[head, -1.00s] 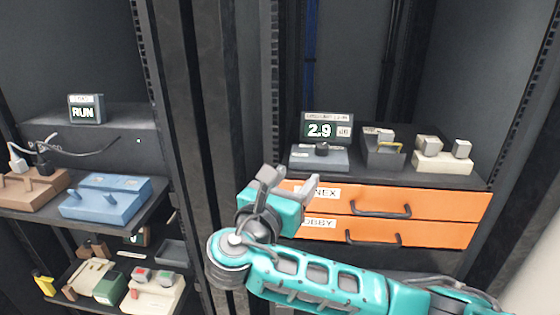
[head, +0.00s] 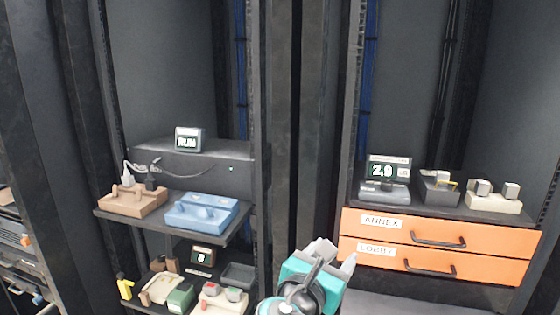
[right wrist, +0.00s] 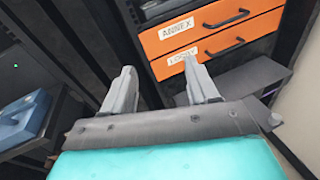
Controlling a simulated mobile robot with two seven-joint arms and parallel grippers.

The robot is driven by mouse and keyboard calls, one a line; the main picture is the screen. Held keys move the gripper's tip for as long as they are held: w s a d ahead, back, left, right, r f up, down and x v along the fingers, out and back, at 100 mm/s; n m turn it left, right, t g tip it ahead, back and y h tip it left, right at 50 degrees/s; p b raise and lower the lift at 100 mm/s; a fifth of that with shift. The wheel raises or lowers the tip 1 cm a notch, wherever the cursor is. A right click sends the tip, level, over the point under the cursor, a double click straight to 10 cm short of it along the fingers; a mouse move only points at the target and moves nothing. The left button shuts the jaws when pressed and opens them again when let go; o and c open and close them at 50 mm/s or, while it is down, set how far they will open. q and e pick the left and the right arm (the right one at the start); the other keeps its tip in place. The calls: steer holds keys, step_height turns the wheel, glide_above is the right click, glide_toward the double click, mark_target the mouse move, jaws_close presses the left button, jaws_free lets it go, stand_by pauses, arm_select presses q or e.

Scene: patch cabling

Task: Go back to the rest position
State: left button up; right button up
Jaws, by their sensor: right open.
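My right gripper (head: 332,256) is at the bottom centre of the head view, a teal body with grey fingers, in front of the dark post between the two racks. In the right wrist view its two fingers (right wrist: 160,88) stand wide apart with nothing between them. The orange drawers labelled ANNEX (head: 490,236) and LOBBY (head: 480,267) are to its right and look shut. They also show beyond the fingers in the right wrist view (right wrist: 215,35). My left gripper is in neither view.
On the right shelf stand a 2.9 display (head: 389,170), a dark box (head: 438,190) and a cream block (head: 495,203). The left rack holds a RUN display (head: 188,139), a brown block (head: 132,203), a blue block (head: 200,212) and a lower shelf of small devices.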

steer(key=s+f+m+g+y, duration=0.25)
steer(key=f+m+y, duration=0.2)
steer(key=f, duration=0.55)
steer(key=s+f+m+g+y, duration=0.2)
steer(key=s+f+m+y, duration=0.25)
steer(key=f, duration=0.65)
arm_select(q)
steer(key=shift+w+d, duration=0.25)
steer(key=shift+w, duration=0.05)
arm_select(e)
steer(key=s+d+f+m, duration=0.3)
steer(key=s+m, duration=0.3)
steer(key=m, duration=0.2)
steer(key=s+d+f+m+y, duration=0.1)
steer(key=s+d+f+m, duration=0.3)
steer(key=s+d+m, duration=0.2)
steer(key=s+m+t, duration=0.1)
steer(key=m, duration=0.1)
steer(key=shift+s+m+y, duration=0.3)
steer(key=shift+m, duration=0.1)
steer(key=shift+c, duration=0.3)
